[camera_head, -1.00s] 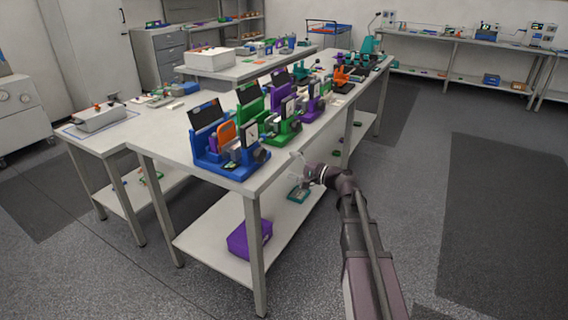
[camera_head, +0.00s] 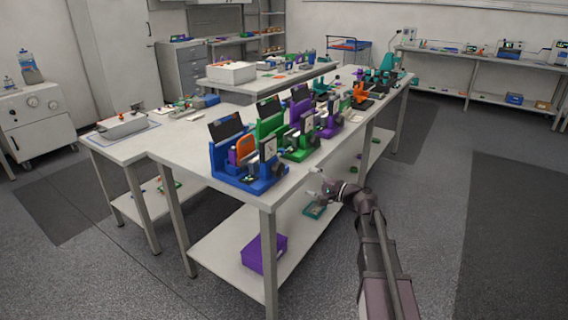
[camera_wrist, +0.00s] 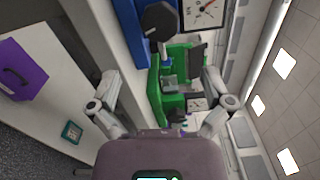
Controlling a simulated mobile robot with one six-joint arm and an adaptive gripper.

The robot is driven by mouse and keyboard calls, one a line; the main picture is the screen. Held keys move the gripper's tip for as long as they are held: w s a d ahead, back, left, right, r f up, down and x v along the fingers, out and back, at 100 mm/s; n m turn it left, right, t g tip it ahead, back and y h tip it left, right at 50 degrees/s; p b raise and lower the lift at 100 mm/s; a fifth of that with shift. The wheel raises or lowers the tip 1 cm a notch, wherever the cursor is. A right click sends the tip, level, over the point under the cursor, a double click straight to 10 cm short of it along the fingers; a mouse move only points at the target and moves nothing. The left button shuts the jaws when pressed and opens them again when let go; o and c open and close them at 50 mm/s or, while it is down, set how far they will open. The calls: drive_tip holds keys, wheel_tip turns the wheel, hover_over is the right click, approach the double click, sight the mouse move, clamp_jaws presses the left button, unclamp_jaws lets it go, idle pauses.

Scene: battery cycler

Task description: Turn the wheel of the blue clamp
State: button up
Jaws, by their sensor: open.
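The blue clamp (camera_head: 250,178) stands upright at the near corner of the long table, with a dark panel behind it and a dial on its front. Its dark wheel (camera_wrist: 158,20) shows at the top of the wrist view, beside the white dial (camera_wrist: 203,12). My gripper (camera_head: 322,184) is off the table's right edge, apart from the clamp. In the wrist view my gripper (camera_wrist: 160,78) has its two fingers wide apart with nothing held between them. The wheel lies beyond the fingertips.
A green clamp (camera_head: 300,154) and a purple one (camera_head: 328,130) stand behind the blue clamp along the table (camera_head: 222,198). A purple box (camera_head: 262,254) and a teal item (camera_head: 315,210) lie on the lower shelf. Floor to the right is clear.

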sight(281, 169)
drive_tip(key=shift+s+d+r+n, duration=0.15)
drive_tip(key=shift+d+n, duration=0.1)
drive_tip(key=shift+n, duration=2.3)
drive_tip(key=shift+s+d+n, duration=0.15)
drive_tip(key=shift+d+n, duration=0.1)
drive_tip(key=shift+n, duration=2.35)
drive_tip(key=shift+s+d+r+n, duration=0.15)
drive_tip(key=shift+d+n, duration=0.1)
drive_tip(key=shift+n, duration=2.3)
drive_tip(key=shift+f, duration=0.1)
drive_tip(key=x, duration=1.3)
drive_tip(key=shift+w+a, duration=0.25)
drive_tip(key=shift+a, duration=0.05)
drive_tip(key=c, duration=1)
